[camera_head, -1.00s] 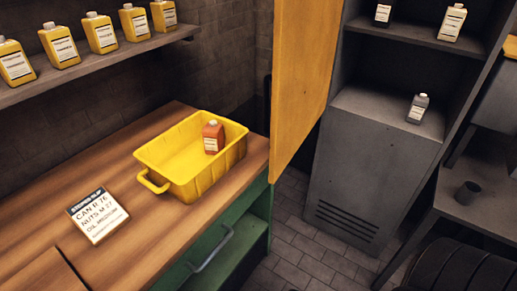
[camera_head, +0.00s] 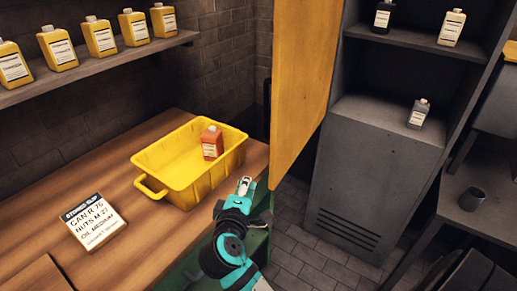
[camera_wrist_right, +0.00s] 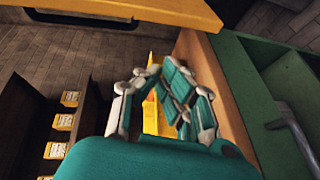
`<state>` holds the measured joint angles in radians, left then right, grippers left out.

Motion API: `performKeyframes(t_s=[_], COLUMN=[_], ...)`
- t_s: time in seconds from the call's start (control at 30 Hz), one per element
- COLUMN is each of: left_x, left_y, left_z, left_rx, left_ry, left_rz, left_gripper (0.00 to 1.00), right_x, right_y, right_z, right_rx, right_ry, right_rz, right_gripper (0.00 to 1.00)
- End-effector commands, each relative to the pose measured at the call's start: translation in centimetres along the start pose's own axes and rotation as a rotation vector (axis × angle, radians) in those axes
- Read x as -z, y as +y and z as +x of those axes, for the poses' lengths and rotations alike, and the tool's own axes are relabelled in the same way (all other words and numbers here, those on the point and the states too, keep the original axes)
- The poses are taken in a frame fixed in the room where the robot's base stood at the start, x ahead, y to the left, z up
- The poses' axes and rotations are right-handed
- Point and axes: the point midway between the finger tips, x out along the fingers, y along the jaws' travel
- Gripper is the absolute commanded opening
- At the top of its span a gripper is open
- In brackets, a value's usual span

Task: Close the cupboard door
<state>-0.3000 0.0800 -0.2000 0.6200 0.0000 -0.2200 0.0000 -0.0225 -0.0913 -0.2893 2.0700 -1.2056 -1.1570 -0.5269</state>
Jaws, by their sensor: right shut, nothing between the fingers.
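The yellow cupboard door (camera_head: 302,85) stands open in the head view, swung out at the left of the grey cupboard (camera_head: 365,180). The cupboard's shelves are exposed. My right gripper (camera_head: 244,186) is shut and empty, in front of the workbench edge, left of and below the door's lower corner. In the head view it appears apart from the door. In the wrist view the gripper's fingers (camera_wrist_right: 160,82) are together, and a yellow panel edge, likely the door (camera_wrist_right: 130,14), crosses the top. My left gripper is not in view.
A yellow crate (camera_head: 147,165) holding a red bottle (camera_head: 211,143) stands on the wooden workbench (camera_head: 45,190), close to my right gripper. Several bottles stand on the wall shelf (camera_head: 90,68). Grey stand (camera_head: 455,205) is at right. Tiled floor (camera_head: 300,255) is open below the door.

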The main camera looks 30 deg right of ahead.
Motion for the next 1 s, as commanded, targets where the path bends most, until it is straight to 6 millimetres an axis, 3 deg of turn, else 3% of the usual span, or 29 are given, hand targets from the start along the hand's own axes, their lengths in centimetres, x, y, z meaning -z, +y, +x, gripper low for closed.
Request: performKeyframes(t_s=[0.1, 0.2, 0.37, 0.8, 1.0], left_x=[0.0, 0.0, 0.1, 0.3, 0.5], left_y=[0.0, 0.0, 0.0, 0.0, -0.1], left_z=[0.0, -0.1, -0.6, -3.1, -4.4], left_rx=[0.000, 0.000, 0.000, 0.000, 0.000], left_ry=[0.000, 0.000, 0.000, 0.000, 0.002], left_rz=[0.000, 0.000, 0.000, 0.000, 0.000], left_gripper=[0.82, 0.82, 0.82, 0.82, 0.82], right_x=[2.2, 2.9, 3.0, 2.7, 0.0], right_y=[3.2, 4.3, 5.0, 6.5, 6.5], right_z=[0.0, 0.0, 1.4, 9.9, 8.7], right_rx=[-0.124, -0.169, -0.179, -0.175, -0.174], right_ry=[0.003, 0.000, -0.002, -0.003, -0.002], right_rz=[-0.089, -0.124, -0.133, -0.131, -0.129], right_gripper=[0.00, 0.00, 0.00, 0.00, 0.00])
